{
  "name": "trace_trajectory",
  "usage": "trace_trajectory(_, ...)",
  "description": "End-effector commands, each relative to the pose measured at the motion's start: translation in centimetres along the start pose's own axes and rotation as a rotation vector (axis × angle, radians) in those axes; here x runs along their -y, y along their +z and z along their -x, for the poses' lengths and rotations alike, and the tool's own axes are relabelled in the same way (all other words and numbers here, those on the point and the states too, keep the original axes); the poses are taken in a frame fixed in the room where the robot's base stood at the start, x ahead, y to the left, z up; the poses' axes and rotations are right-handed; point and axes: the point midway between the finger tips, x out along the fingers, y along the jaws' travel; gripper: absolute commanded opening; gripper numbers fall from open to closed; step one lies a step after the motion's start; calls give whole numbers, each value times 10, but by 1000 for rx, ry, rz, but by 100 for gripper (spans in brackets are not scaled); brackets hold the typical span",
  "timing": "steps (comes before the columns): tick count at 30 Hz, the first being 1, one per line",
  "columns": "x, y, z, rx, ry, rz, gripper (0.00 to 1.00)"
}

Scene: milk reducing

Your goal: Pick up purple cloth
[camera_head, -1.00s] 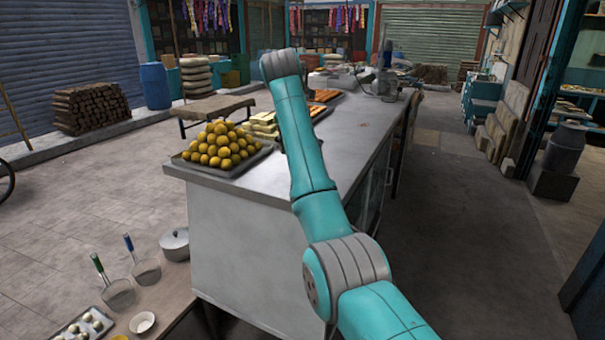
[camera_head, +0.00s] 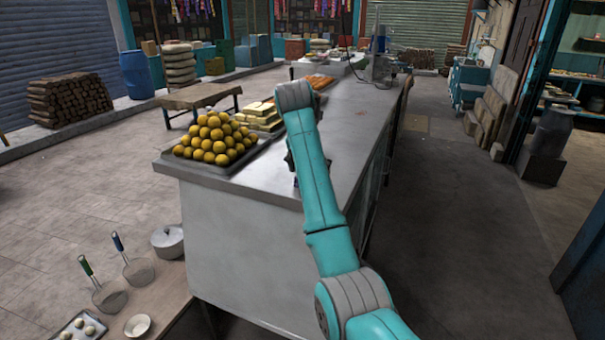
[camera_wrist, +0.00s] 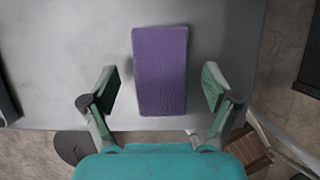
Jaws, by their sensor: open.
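The purple cloth (camera_wrist: 160,70) is a flat rectangle lying on the grey metal counter (camera_wrist: 70,60) in the wrist view. My gripper (camera_wrist: 160,88) is open, with one green-padded finger to the left of the cloth and one to the right. Both fingers look apart from the cloth. The gap in height between the fingers and the cloth is hard to judge. In the head view my arm covers most of that spot on the counter (camera_head: 345,115), and the gripper shows only as a small dark part behind the arm.
A tray of round yellow sweets (camera_head: 213,138) stands on the counter's near left corner, with stacked pale blocks (camera_head: 262,115) behind it. The aisle on the right is clear.

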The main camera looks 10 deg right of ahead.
Motion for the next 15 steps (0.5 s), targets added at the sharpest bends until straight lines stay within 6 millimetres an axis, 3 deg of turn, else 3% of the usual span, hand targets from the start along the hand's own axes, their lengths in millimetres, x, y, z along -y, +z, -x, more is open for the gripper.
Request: trace_trajectory(15, 7, -3, -8, 0, 0, 0, 88)
